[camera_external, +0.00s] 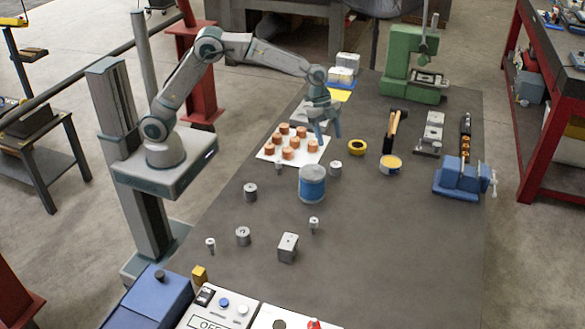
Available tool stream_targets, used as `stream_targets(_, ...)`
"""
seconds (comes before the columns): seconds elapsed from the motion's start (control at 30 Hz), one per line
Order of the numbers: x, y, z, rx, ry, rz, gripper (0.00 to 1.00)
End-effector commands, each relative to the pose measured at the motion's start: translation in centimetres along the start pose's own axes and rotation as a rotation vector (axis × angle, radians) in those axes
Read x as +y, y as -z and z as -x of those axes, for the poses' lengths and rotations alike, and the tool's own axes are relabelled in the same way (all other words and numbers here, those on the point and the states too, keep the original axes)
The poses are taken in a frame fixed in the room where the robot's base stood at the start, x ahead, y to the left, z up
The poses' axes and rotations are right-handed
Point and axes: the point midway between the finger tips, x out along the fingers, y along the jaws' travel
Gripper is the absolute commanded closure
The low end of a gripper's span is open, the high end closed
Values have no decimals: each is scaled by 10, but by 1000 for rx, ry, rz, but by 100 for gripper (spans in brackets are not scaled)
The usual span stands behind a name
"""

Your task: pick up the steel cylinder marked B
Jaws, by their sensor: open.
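Several small steel cylinders stand on the dark bench: one (336,168) beside the blue drum, one (250,192) left of the drum, and one (243,236) closer to the camera. Slimmer steel pieces stand nearby, one (314,225) below the drum and one (211,244) at the left. No letter is readable at this size, so I cannot tell which is marked B. My gripper (330,138) is open and points down, near the right edge of the white sheet. It appears empty, with the cylinder beside the drum just below it in the picture.
The blue drum (312,184) stands mid-bench. Several copper pieces (288,153) stand on the white sheet (268,153). A steel block (288,247), yellow tape roll (357,147), tin (391,164), blue vise (459,178) and green press (410,72) are around. The front right bench is clear.

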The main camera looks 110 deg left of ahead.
Motion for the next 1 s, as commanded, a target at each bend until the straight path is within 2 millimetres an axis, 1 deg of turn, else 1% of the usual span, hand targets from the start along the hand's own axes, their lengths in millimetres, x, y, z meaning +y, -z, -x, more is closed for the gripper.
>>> stream_targets(0.03, 1, 0, -11, -5, -4, 1, 39)
stream_targets(0.1, 1, 0, -25, -4, -4, 2, 39)
stream_targets(0.23, 1, 0, -46, -3, -3, 1, 39)
stream_targets(0.3, 1, 1, -53, -2, -1, 2, 39)
stream_targets(0.43, 1, 1, -60, -2, -1, 2, 39)
stream_targets(0.53, 3, 4, -68, -3, -2, 1, 39)
stream_targets(0.67, 6, 10, -86, -4, -3, 0, 39)
stream_targets(0.8, 5, 10, -103, -2, -1, 2, 39)
stream_targets(0.9, 5, 9, -109, -1, 0, 2, 39)
stream_targets(1.0, 5, 9, -111, -1, 0, 2, 39)
